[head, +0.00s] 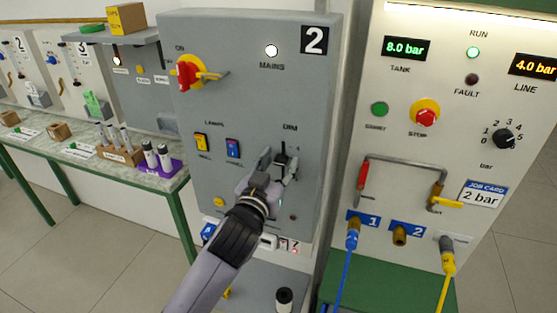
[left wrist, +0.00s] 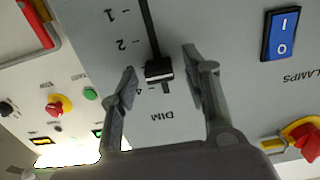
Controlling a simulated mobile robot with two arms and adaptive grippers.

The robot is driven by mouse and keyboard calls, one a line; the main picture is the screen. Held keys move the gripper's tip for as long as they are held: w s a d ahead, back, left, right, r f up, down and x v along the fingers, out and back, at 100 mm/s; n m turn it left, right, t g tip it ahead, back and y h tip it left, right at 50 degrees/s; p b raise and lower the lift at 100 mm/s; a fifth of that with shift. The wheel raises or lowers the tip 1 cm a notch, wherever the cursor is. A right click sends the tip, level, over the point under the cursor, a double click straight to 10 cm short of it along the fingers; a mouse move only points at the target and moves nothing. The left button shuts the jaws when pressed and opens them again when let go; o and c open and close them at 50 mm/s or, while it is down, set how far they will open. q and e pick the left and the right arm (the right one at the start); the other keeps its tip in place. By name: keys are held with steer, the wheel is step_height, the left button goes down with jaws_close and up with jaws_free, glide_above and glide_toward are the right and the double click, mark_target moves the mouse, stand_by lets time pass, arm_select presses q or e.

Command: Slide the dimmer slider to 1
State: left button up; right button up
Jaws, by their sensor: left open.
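The dimmer slider is a black knob on a dark vertical slot under the DIM label, on the grey panel marked 2 (head: 240,125). Its knob shows in the left wrist view (left wrist: 159,70), where the picture is upside down. It sits between the 2 and 4 marks, at about 3; a finger hides the 3 mark. The 1 mark (left wrist: 110,15) is farther along the slot, away from the DIM label. My left gripper (head: 279,158) is open, with one finger on each side of the knob. Contact with the knob cannot be told. My right gripper is not in view.
Lamp rocker switches (head: 233,148) sit left of the slider, and a red-yellow rotary switch (head: 189,73) is above them. A bench (head: 75,155) with small parts stands at left.

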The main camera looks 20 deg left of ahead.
arm_select(q)
steer(key=shift+c, duration=0.4)
jaws_close()
steer(key=shift+f, duration=0.15)
stand_by(0.5)
